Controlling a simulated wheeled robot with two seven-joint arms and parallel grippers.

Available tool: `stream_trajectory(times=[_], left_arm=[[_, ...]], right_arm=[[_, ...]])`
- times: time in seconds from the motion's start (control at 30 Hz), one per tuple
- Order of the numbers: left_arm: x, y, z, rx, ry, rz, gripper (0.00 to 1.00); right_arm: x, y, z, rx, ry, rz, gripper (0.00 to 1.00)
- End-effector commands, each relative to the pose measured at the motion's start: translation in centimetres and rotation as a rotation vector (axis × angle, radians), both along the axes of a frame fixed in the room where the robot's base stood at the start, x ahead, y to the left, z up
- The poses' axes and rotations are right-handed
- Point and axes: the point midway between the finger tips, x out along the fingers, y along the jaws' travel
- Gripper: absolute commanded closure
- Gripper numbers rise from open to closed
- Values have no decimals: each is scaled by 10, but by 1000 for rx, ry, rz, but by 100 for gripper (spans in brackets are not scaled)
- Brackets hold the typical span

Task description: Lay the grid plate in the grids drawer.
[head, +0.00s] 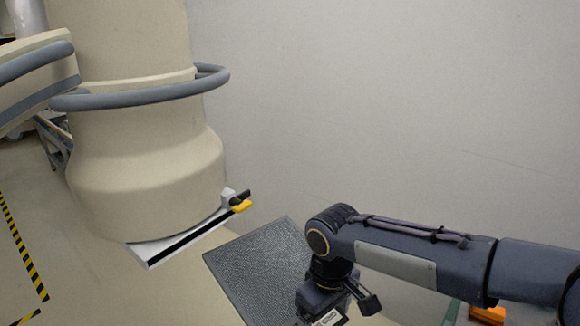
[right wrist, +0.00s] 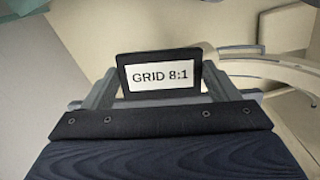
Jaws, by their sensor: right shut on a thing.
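The grid plate (head: 258,262) is a dark grey, finely meshed flat panel in the lower middle of the head view. My right gripper (head: 338,308) is at its right edge. In the right wrist view, my right gripper (right wrist: 158,88) is shut on the plate's dark handle tab (right wrist: 160,63), which bears a white label reading "GRID 8:1". The fingers stand on both sides of the tab. The rest of the plate is hidden in that view. The grids drawer cannot be made out in either view. My left gripper is out of view.
A large beige machine column (head: 145,130) with a grey ring rail (head: 140,97) stands at the left. A white tray-like part with a yellow-black latch (head: 240,205) juts from its base, near the plate. A striped floor line (head: 22,245) is at far left. A plain wall is behind.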

Motion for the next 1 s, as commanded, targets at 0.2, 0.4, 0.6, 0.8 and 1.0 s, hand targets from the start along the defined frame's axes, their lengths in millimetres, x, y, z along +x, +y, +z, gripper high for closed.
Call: stream_trajectory(times=[0.2,0.4,0.6,0.8,1.0], left_arm=[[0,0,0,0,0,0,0],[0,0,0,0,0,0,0],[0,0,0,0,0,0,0],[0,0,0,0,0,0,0],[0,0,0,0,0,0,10]], right_arm=[[40,-57,-101,-7,7,-345,44],[50,-108,-162,-4,3,-575,44],[51,-131,-185,0,-1,-665,44],[51,-133,-187,2,-3,-673,44],[51,-133,-187,2,-3,-673,44]])
